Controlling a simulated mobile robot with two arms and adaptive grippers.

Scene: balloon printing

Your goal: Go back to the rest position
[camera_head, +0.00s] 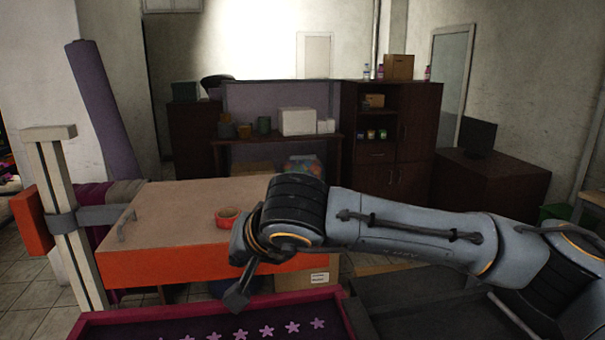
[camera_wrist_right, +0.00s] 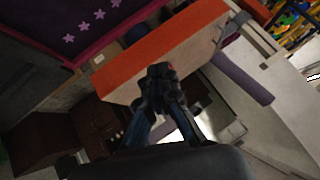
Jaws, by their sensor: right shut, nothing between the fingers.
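My right arm reaches in from the right in the head view, and its gripper (camera_head: 238,298) hangs down at the front edge of the orange-sided press table, above the purple-framed tray. In the right wrist view my right gripper (camera_wrist_right: 158,72) is shut with nothing in it, seen against the orange side. My left gripper is in neither view.
The press table (camera_head: 185,195) has a wooden top with a roll of red tape (camera_head: 228,213) and a handle. The purple-framed tray (camera_head: 110,323) holds several pink stars (camera_head: 266,330). A dark surface (camera_head: 400,300) lies under my arm. Shelves and cabinets (camera_head: 395,135) stand at the back.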

